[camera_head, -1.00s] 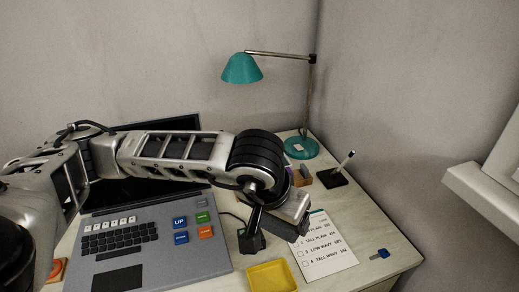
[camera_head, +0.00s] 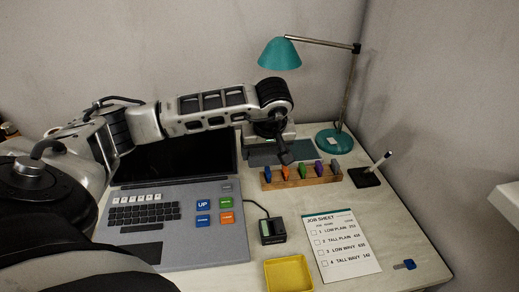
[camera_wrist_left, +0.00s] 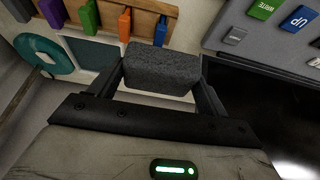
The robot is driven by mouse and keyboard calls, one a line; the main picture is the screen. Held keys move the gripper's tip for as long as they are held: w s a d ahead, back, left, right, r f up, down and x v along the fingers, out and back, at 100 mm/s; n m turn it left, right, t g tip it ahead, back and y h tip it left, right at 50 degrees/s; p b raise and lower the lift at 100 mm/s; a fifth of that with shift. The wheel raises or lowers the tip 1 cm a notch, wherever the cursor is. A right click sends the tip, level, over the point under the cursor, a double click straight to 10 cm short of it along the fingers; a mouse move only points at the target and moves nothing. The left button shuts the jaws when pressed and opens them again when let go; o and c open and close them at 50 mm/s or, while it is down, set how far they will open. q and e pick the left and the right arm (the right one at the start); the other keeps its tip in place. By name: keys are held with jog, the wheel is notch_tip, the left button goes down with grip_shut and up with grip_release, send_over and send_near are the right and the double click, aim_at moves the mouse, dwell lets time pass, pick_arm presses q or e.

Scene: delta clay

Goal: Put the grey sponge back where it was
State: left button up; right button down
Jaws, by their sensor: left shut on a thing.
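The grey sponge (camera_wrist_left: 162,68) is a dark, speckled block in the left wrist view. It sits between the two fingers of my left gripper (camera_wrist_left: 165,84), which is shut on it. In the head view my left gripper (camera_head: 284,152) is over the back of the desk, by a dark flat pad (camera_head: 308,151) and behind the rack of coloured pieces. The sponge is not clearly visible there, and I cannot tell its height above the desk. My right gripper is not in view.
The rack (camera_head: 325,178) and teal lamp (camera_head: 333,141) stand close to the gripper. The open laptop (camera_head: 185,225) is at left. A small black device (camera_head: 272,231), yellow tray (camera_head: 288,273), job sheet (camera_head: 342,246), pen stand (camera_head: 364,177) and blue key-like piece (camera_head: 405,265) lie nearer.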

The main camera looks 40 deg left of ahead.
pick_arm(q)
jog(key=w+a, duration=0.1)
jog(key=a, duration=0.1)
jog(key=w+a+f, duration=0.1)
jog(key=w+a, duration=0.1)
jog(key=w+a+f, duration=0.1)
jog(key=w+a, duration=0.1)
jog(key=shift+w+a+f, duration=0.1)
jog(key=shift+w+a, duration=0.05)
jog(key=shift+a, duration=0.05)
notch_tip(320, 180, down, 4)
jog(key=shift+f+p, duration=0.1)
jog(key=shift+p, duration=0.2)
jog(key=shift+w+a+f, duration=0.15)
jog(key=shift+a+f, duration=0.05)
jog(key=shift+f, duration=0.1)
jog(key=shift+f, duration=0.2)
jog(key=o, duration=0.7)
